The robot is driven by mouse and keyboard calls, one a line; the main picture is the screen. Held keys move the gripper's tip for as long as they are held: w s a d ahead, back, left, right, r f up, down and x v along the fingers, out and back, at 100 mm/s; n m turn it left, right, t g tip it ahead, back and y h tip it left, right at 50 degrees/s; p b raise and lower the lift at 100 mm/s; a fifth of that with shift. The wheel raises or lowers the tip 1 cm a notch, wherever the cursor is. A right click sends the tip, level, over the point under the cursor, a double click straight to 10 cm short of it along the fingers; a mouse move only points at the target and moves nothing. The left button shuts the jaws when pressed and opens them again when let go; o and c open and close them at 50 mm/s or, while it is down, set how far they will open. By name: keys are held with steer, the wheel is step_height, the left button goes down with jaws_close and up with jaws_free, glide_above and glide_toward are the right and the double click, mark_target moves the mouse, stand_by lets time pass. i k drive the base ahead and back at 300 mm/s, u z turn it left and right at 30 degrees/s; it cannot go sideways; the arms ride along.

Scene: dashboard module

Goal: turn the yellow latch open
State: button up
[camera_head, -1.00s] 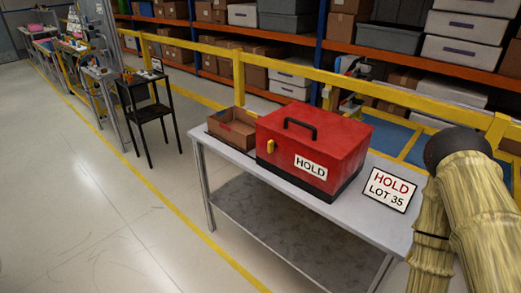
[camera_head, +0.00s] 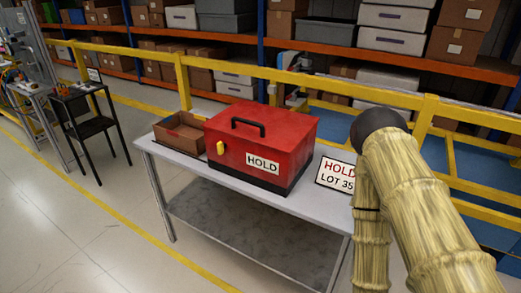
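A red box (camera_head: 285,135) with a black base and a black top handle sits on a grey metal table (camera_head: 180,163). The yellow latch (camera_head: 220,147) is on the box's front face, towards the left, and stands roughly upright. A white label reading HOLD is to the right of the latch. My arm, in a straw-coloured ribbed cover with a dark joint, fills the right side of the view. My gripper is outside the frame, so its state and its distance from the latch do not show.
An open brown cardboard box (camera_head: 180,132) stands left of the red box. A HOLD LOT 35 sign (camera_head: 335,175) stands to the right, partly behind my arm. A yellow railing (camera_head: 270,76) runs behind the table. A black stand (camera_head: 88,125) is at the left. The floor in front is clear.

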mark_target(221, 145)
steer(key=u, duration=1.35)
steer(key=i, duration=0.35)
steer(key=z, duration=0.1)
